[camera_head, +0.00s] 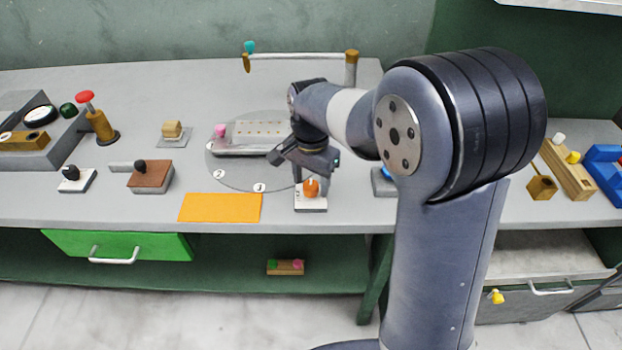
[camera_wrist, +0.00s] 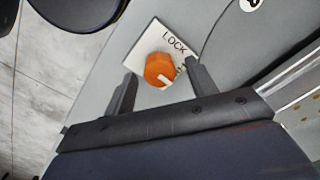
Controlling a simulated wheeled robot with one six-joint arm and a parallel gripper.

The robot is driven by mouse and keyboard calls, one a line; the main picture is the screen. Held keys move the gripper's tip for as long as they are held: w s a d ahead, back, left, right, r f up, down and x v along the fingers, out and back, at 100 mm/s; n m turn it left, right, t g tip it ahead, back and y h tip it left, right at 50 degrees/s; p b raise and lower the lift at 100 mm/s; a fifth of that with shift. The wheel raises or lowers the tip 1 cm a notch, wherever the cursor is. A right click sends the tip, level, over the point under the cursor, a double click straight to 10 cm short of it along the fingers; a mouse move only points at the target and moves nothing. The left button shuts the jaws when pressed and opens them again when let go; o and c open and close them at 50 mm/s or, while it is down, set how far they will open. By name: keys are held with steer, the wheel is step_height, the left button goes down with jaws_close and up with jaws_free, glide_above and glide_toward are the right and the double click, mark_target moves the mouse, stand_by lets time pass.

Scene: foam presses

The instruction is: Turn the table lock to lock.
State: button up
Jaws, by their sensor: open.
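The table lock is an orange knob (camera_head: 311,187) on a white plate (camera_head: 312,204) at the table's front edge. In the wrist view the orange knob (camera_wrist: 160,69) carries a pale pointer mark on its lower side. The word LOCK is printed on the plate (camera_wrist: 150,40) above it; other lettering to the right is partly hidden. My gripper (camera_head: 306,180) is over the knob, pointing down. In the wrist view its two fingers (camera_wrist: 160,88) are apart, one to each side of the knob's near side, with nothing held. I cannot tell whether they touch it.
A round turntable (camera_head: 225,178) with numbered marks and a metal fixture (camera_head: 250,148) lies behind the lock. An orange sheet (camera_head: 220,207) lies to the left. A brown block (camera_head: 150,175) and a red-topped post (camera_head: 98,120) stand farther left. A rail (camera_head: 300,56) stands at the back.

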steer(key=shift+c, duration=0.2)
steer(key=c, duration=0.9)
steer(key=shift+c, duration=0.2)
steer(key=shift+n, duration=0.3)
steer(key=n+p, duration=0.1)
steer(key=n, duration=0.2)
steer(key=shift+r, duration=0.1)
steer(key=n+p, duration=0.1)
steer(key=n, duration=0.4)
steer(key=shift+a+n+p, duration=0.1)
steer(key=shift+n+p, duration=0.2)
steer(key=shift+n, duration=0.1)
steer(key=n, duration=0.4)
steer(key=shift+p, duration=0.35)
steer(key=shift+n, duration=2.2)
